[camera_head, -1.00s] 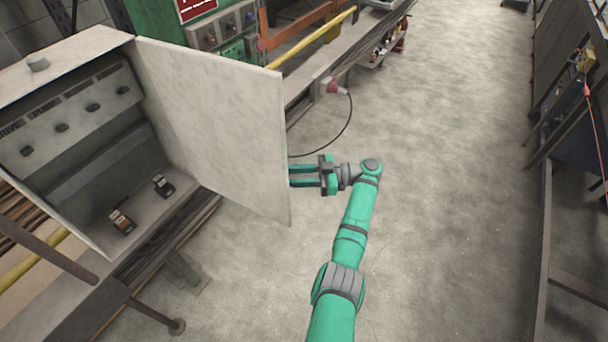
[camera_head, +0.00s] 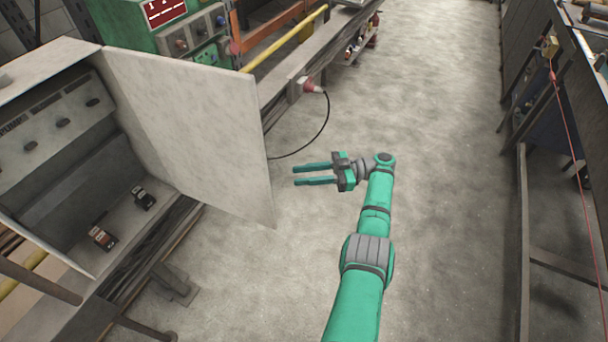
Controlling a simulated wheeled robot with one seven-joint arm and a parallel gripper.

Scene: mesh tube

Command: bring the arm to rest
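My gripper (camera_head: 313,175) is at the end of my green arm, over the bare floor right of the cabinet door. Its two green fingers point left and stand apart, with nothing between them. The fingertips are clear of the door's right edge in the picture. The grey cabinet (camera_head: 52,55) is at the left, and its door (camera_head: 190,130) stands wide open toward the right.
Two small dark devices, one with an orange-brown face (camera_head: 102,237) and one black (camera_head: 143,197), sit inside the cabinet. A green control box (camera_head: 190,35) and a bench with a red plug (camera_head: 312,87) and a hanging cable lie behind. The floor (camera_head: 440,150) to the right is clear.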

